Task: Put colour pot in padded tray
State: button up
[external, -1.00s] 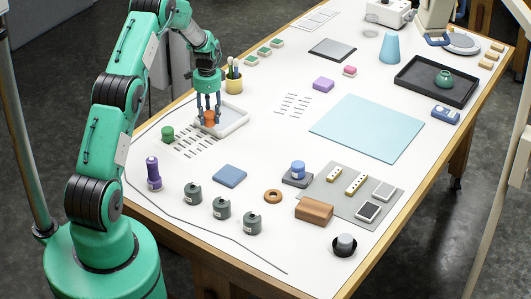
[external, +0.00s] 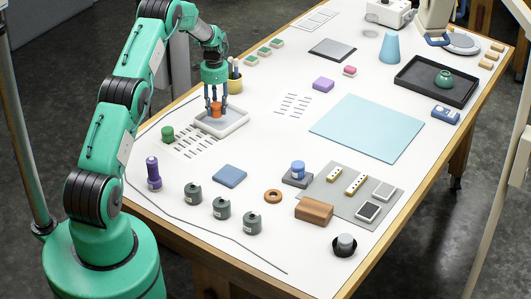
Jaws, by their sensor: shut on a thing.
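A small orange colour pot (external: 216,111) is between the fingers of my gripper (external: 216,105), which is shut on it. The padded tray (external: 240,122) is white-rimmed with a pale grey inside. The pot shows over the back left part of the tray. I cannot tell whether it touches the tray's pad or hangs just above it. The fingers hide part of the pot's sides.
A yellow pot with brushes (external: 235,85) stands just behind the tray, close to my gripper. A green pot (external: 167,133) stands left of the tray, by a sheet of dark marks (external: 195,143). A purple bottle (external: 153,173) stands nearer.

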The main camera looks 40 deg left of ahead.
aim_at(216, 114)
jog(key=shift+f+p, duration=0.5)
jog(key=shift+f, duration=1.25)
jog(key=shift+f, duration=0.2)
jog(key=o, duration=0.9)
jog(key=shift+r, duration=0.2)
notch_tip(216, 114, up, 12)
jog(key=shift+r+b, duration=0.1)
jog(key=shift+b, duration=1)
